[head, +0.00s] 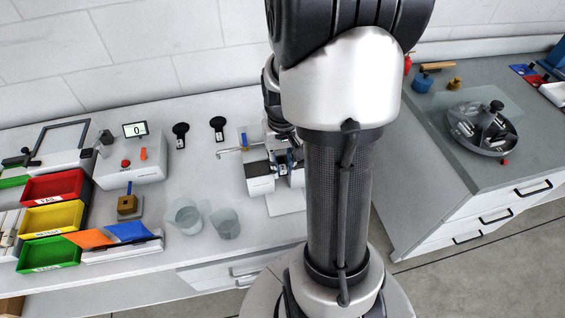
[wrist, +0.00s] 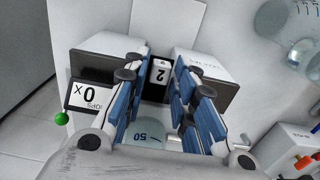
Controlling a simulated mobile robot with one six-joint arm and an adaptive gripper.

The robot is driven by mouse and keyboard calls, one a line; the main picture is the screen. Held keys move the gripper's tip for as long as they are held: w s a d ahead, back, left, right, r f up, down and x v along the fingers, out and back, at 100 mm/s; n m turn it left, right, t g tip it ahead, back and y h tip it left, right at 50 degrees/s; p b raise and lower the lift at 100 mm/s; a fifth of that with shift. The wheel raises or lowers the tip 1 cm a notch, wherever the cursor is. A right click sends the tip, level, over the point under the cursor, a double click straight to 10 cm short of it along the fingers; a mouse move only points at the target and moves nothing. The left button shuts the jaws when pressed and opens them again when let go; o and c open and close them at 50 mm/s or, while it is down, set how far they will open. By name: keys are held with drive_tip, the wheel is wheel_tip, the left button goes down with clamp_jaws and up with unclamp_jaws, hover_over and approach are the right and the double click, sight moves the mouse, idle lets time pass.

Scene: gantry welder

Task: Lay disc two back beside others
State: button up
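A small piece with a white face marked "2" (wrist: 161,71) sits in a dark slot between two white blocks in the wrist view; its full shape is hidden, so I cannot tell if it is disc two. My gripper (wrist: 158,68) has two blue-padded fingers, one either side of this piece, with visible gaps. My gripper also shows at the white-block device in the head view (head: 284,163), partly hidden by my arm. A round grey holder (head: 483,130) on the right counter carries dark pieces with white labels; I cannot tell whether they are discs.
A sign marked "0" (wrist: 90,96) and a green knob (wrist: 61,118) are close to the left finger. Two clear beakers (head: 226,224) stand left of the device. Red, yellow and green bins (head: 52,219) are at the far left. A floor gap separates the counters.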

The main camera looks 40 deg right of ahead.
clamp_jaws()
drive_tip(key=shift+s, duration=0.1)
drive_tip(key=s+a, duration=0.5)
drive_tip(key=s, duration=0.3)
idle(1.4)
drive_tip(key=shift+r, duration=0.2)
wheel_tip(320, 180, up, 6)
drive_tip(key=p, duration=0.6)
drive_tip(key=shift+r, duration=0.2)
